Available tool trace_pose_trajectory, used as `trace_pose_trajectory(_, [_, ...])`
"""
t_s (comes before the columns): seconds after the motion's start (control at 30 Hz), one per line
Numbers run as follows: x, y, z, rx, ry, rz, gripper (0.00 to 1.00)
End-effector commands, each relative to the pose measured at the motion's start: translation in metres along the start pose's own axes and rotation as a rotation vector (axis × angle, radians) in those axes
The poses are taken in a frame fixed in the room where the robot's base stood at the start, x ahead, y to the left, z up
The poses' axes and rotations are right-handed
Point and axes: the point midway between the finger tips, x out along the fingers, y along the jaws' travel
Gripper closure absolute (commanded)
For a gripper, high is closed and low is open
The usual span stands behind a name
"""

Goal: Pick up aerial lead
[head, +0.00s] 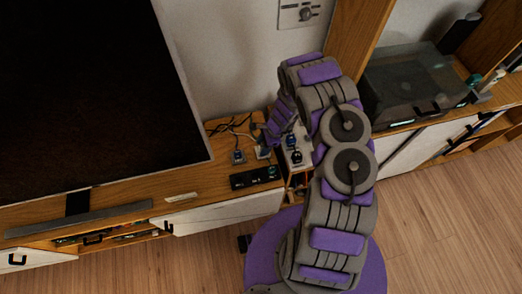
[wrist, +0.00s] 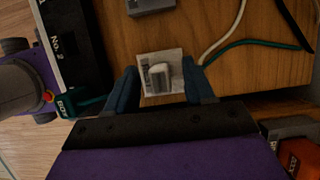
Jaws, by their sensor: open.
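In the wrist view a small pale grey plug-like block (wrist: 160,76) sits on a white square card on the wooden cabinet top; it may be the end of the aerial lead, but I cannot tell for sure. My gripper (wrist: 160,70) is open, with one blue finger on each side of the block and nothing shut between them. Whether the fingers touch it is unclear. A white cable (wrist: 222,38) and a green cable (wrist: 245,42) run to the right of it. In the head view my gripper is over the cabinet end, its fingertips mostly hidden by my arm.
A black box marked "No. 2" (wrist: 76,40) lies left of the gripper, with a teal tag (wrist: 72,107) below. A grey block (wrist: 150,5) is beyond, and an orange item (wrist: 303,156) is lower right. A large television (head: 90,100) fills the left; a turntable (head: 415,85) stands right.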

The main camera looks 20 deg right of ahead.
Motion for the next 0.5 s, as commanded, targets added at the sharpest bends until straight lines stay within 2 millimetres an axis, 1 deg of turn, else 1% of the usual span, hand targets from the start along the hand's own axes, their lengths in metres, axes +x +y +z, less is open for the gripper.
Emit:
trace_pose_trajectory(0.03, [0.0089,0.0006,-0.0015,0.001,-0.002,0.001,0.47])
trace_pose_trajectory(0.1, [0.0134,0.0001,-0.0014,0.002,-0.002,-0.001,0.47])
trace_pose_trajectory(0.33, [0.0142,-0.0001,0.0021,0.000,0.003,-0.001,0.48])
trace_pose_trajectory(0.5, [0.0147,-0.0001,0.0034,0.000,0.005,0.000,0.64])
